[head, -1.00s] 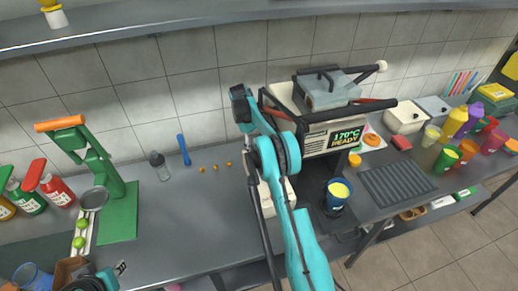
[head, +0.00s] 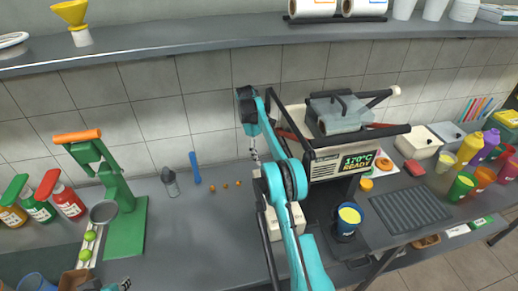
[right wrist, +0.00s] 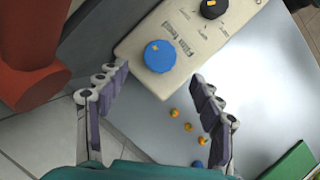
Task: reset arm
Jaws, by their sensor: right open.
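My right arm rises through the middle of the head view, and its gripper (head: 254,155) is partly hidden behind the arm links, above the counter. In the right wrist view the right gripper (right wrist: 160,76) is open, its two purple-padded fingers wide apart with nothing between them. Beyond the fingers lies a pale control box (right wrist: 190,35) with a blue knob (right wrist: 160,56) and a black knob (right wrist: 213,8). My left gripper (head: 118,286) only just shows at the bottom left edge of the head view, and its fingers cannot be made out.
A press reading 170°C (head: 360,161) stands right of my arm, with a blue cup (head: 347,220) in front. A green stand (head: 120,195), sauce bottles (head: 70,203) and a grey bottle (head: 170,182) are at left. Small orange pieces (head: 225,186) lie on the counter (head: 200,235).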

